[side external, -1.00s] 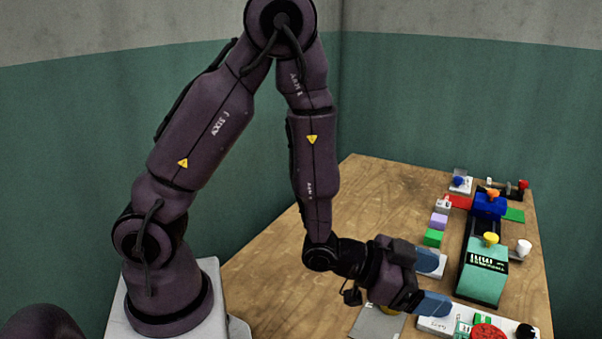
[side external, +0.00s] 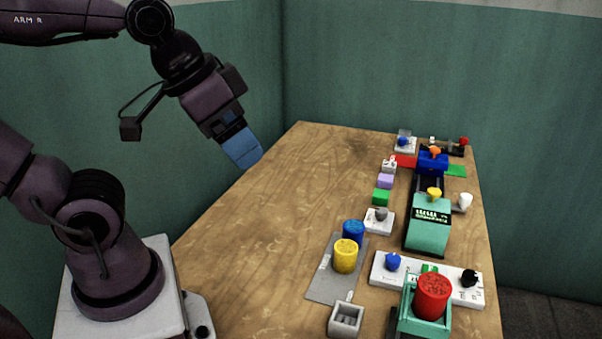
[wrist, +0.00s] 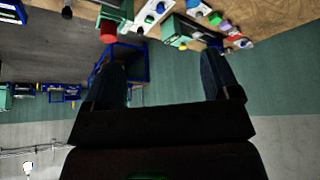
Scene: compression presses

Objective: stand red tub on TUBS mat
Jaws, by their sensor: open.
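The red tub (side external: 433,296) sits upright in the teal-green press (side external: 410,327) at the front right of the table. It also shows at the top of the wrist view (wrist: 108,32). A grey mat (side external: 322,288) with a small pale label, too small to read, lies left of the press. A yellow tub (side external: 345,256) and a blue tub (side external: 353,231) stand on it; its front part is bare. My gripper (side external: 246,152) is open and empty, raised high to the left of the mat, far from the red tub. Its two fingers show apart in the wrist view (wrist: 168,78).
A white panel with blue and black knobs (side external: 430,280) lies behind the red tub. A second green machine (side external: 428,226) and small coloured blocks (side external: 381,196) stand farther back. The table's left side (side external: 250,235) is clear.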

